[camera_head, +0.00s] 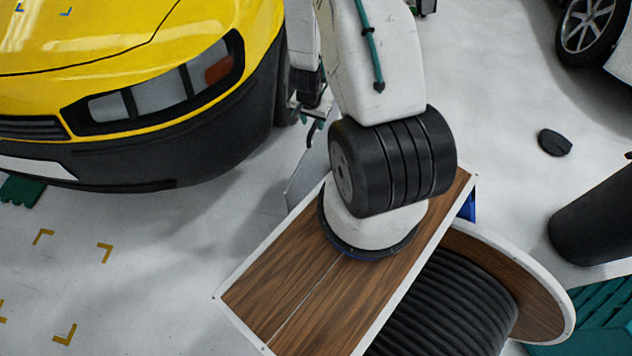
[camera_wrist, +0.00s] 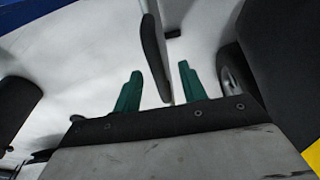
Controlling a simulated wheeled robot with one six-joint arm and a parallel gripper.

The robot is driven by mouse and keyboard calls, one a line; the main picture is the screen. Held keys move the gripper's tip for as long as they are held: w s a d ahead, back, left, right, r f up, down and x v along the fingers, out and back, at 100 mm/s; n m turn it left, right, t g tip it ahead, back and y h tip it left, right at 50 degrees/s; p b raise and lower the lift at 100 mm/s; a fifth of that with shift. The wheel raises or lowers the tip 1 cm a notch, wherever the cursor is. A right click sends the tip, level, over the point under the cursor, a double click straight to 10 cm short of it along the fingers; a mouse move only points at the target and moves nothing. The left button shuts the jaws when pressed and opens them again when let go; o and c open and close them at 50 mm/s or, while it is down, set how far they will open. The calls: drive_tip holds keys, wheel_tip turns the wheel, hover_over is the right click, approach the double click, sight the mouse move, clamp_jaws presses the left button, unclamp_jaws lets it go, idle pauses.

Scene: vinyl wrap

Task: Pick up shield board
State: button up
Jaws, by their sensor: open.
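My gripper (camera_wrist: 160,68) has two green fingers, set apart and open, with nothing clamped between them. In the wrist view a thin upright panel with a dark edge, likely the shield board (camera_wrist: 154,56), shows between the fingers, with a visible gap on each side. I cannot tell how deep it sits between them. In the head view a pale grey panel, likely the same board (camera_head: 304,182), stands beside the wooden top, partly hidden by my arm. My gripper (camera_head: 311,118) is just above it there, mostly hidden.
A wooden-topped table with a white rim (camera_head: 262,306) lies under my arm. A large reel with black coils (camera_head: 450,305) is to its right. A yellow car (camera_head: 120,85) stands at left. A black cylinder (camera_head: 598,220) is at right. The floor at lower left is open.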

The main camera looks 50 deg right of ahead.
sight(316, 133)
drive_tip(key=f, duration=0.2)
drive_tip(key=d+f, duration=0.1)
drive_tip(key=f, duration=0.4)
drive_tip(key=shift+d+f, duration=0.2)
drive_tip(key=shift+d, duration=0.1)
clamp_jaws()
drive_tip(key=shift+w, duration=0.1)
idle(1.0)
